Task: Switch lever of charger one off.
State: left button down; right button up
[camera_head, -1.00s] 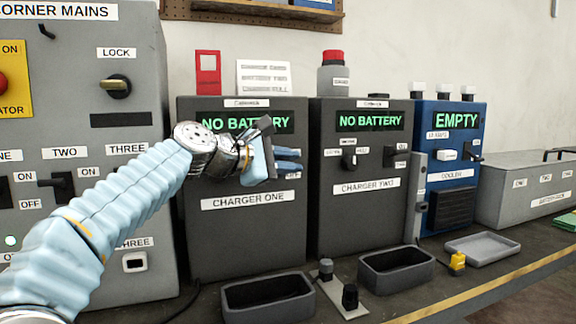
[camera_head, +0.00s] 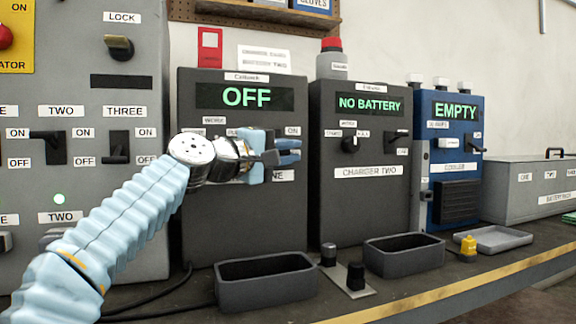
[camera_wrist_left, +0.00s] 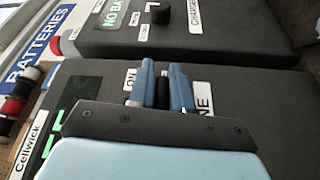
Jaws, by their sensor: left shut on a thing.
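Charger one (camera_head: 245,228) is a dark grey box left of centre in the head view. Its green display (camera_head: 246,96) reads OFF. My left gripper (camera_head: 287,152) is in front of its right side, below the ON label (camera_head: 293,131), and covers part of its name label. In the left wrist view, the blue fingers (camera_wrist_left: 163,88) are closed around a dark lever (camera_wrist_left: 163,95) on the charger face. The lever itself is hidden in the head view. My right gripper is in neither view.
Charger two (camera_head: 355,215), reading NO BATTERY, stands close on the right, with its own knob and lever. The blue cooler (camera_head: 455,150) is beyond it. The mains cabinet (camera_head: 125,225) stands left. Open dark trays (camera_head: 265,290) sit on the bench in front.

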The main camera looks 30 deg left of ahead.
pick_arm(q)
jog(key=shift+w+f+m+b, duration=0.1)
jog(key=shift+f+m+b, duration=0.15)
jog(key=shift+m+b, duration=0.15)
jog(key=c, duration=1.2)
grip_release()
jog(key=shift+o, duration=0.2)
jog(key=b+v, duration=0.2)
jog(key=v, duration=1.2)
jog(key=shift+f, duration=0.15)
